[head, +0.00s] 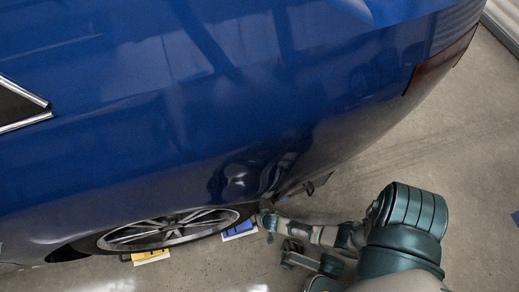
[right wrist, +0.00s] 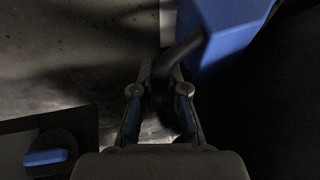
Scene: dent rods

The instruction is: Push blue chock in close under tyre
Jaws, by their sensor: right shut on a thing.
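The blue chock (head: 239,230) sits on the floor at the right-hand side of the car's tyre (head: 90,243) in the head view. Whether it touches the tyre I cannot tell. In the right wrist view the chock (right wrist: 228,32) is at the upper right, with a dark handle (right wrist: 182,52) coming from it. My right gripper (head: 267,214) is beside the chock, low under the car's rear corner. In the right wrist view its fingers (right wrist: 161,88) are shut on the dark handle. My left gripper is out of view.
A yellow chock (head: 150,256) lies by the left part of the wheel (head: 165,229). The blue car body (head: 200,110) overhangs the wheel and fills the upper left. Grey floor (head: 440,140) is open to the right. A small blue object (right wrist: 45,157) shows at the lower left of the wrist view.

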